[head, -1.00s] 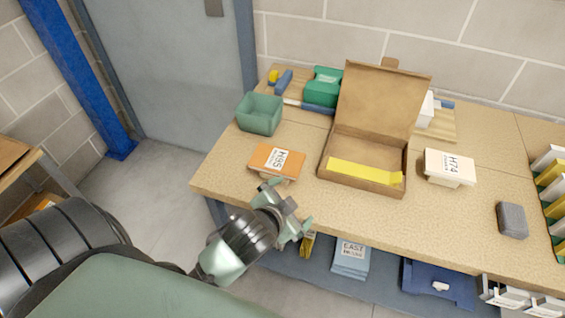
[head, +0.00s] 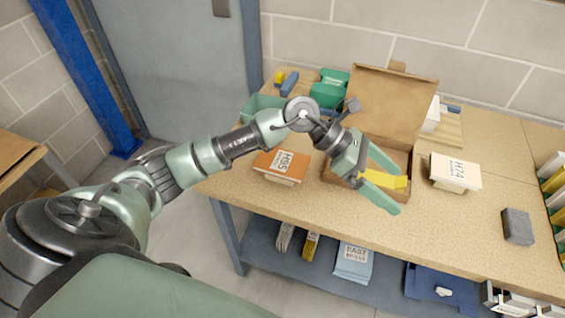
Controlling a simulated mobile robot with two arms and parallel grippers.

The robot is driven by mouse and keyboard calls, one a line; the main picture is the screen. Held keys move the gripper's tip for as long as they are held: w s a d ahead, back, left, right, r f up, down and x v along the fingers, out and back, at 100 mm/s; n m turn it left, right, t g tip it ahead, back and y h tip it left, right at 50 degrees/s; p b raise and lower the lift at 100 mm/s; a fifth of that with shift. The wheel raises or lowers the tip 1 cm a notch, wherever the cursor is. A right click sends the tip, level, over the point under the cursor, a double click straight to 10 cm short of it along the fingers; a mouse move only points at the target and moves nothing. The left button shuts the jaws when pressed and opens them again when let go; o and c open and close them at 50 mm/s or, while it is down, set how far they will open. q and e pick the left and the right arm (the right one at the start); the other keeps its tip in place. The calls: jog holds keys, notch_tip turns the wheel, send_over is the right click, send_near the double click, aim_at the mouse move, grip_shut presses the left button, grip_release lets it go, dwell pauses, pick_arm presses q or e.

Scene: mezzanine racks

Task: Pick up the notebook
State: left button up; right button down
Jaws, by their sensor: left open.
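A flat yellow item (head: 396,182), which may be the notebook, lies at the front of an open cardboard box (head: 333,180) on the workbench. No other thing in view is clearly a notebook. My left gripper (head: 388,184) is over the front of the box with its green fingers spread apart. The yellow item shows between the fingers, and I cannot tell whether they touch it. The gripper and wrist hide part of the box inside and part of the yellow item. My right gripper is out of view.
An orange H95 pack (head: 281,163) lies left of the box, a white H74 pack (head: 455,171) right of it. A green bin (head: 262,104) stands behind my arm. A grey block (head: 517,227) sits at the right. The bench front (head: 330,215) is clear.

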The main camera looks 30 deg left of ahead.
pick_arm(q)
jog(key=w+a+f+m+g+y, duration=0.1)
jog(key=a+f+y, duration=0.15)
jog(key=a, duration=0.35)
jog(key=w+a+f+m+y, duration=0.1)
jog(key=a+f+y, duration=0.1)
jog(key=a+y, duration=0.35)
jog(key=r+g+y, duration=0.1)
jog(key=r+y, duration=0.1)
jog(key=y, duration=0.2)
send_over(282, 161)
jog(key=shift+w+d+f, duration=0.1)
jog(key=shift+d+f, duration=0.1)
jog(key=shift+f, duration=0.05)
jog(key=f, duration=0.2)
jog(key=f+p, duration=0.1)
jog(key=f, duration=0.1)
jog(key=f+p, duration=0.1)
jog(key=f, duration=0.2)
jog(key=shift+a, duration=0.25)
jog(key=shift+f, duration=0.3)
jog(key=c, duration=1.2)
jog(key=shift+c, duration=1.2)
jog(key=shift+r, duration=0.15)
